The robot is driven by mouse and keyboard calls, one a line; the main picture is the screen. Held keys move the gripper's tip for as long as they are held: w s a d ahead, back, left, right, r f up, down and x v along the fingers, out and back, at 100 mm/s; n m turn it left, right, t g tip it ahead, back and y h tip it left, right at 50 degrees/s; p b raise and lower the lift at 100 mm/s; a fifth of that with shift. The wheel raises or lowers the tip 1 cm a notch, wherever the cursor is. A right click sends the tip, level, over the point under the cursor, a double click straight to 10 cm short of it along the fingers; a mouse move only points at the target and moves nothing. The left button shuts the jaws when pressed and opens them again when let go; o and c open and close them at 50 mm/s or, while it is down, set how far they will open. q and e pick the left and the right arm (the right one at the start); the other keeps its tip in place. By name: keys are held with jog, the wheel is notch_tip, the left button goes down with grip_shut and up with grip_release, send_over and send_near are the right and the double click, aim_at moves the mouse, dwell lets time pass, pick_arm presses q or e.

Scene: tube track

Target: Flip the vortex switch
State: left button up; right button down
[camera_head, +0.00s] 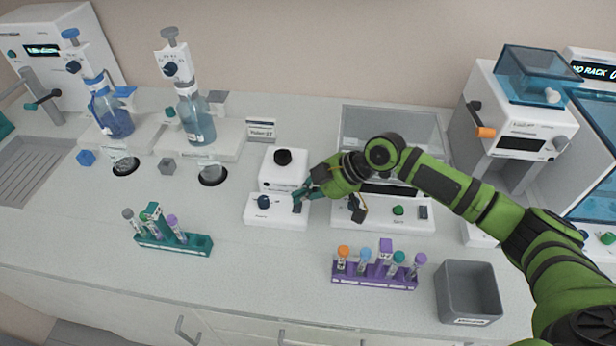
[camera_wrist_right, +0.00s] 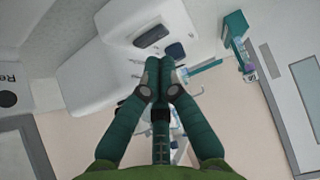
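The vortex mixer (camera_head: 285,168) is a small white device with a black cup on top, standing at the middle of the bench. Its low front has a dark round knob (camera_head: 264,201) and a small dark switch (camera_head: 297,207). My right gripper (camera_head: 303,192) is just above and beside the switch. In the right wrist view the green fingertips (camera_wrist_right: 160,66) meet with nothing visible between them. The dark switch (camera_wrist_right: 150,37) lies just ahead of them on the white housing, apart in the picture; contact cannot be told. My left gripper is not in view.
A white device with a display (camera_head: 383,212) stands right of the mixer, under my right arm. A teal tube rack (camera_head: 175,243), a purple tube rack (camera_head: 374,279) and a grey bin (camera_head: 468,291) are in front. Bench between the racks is clear.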

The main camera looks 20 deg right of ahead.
jog(key=shift+f, duration=0.45)
jog(key=shift+w+f+g+b, duration=0.15)
jog(key=shift+f+g+b, duration=0.25)
jog(key=shift+b, duration=0.35)
jog(key=shift+d, duration=0.1)
jog(key=shift+s+r+p, duration=0.1)
jog(key=shift+s+p, duration=0.2)
jog(key=shift+p, duration=0.15)
jog(key=shift+s+a+p, duration=0.3)
jog(key=shift+s+a, duration=0.05)
jog(key=shift+s, duration=0.2)
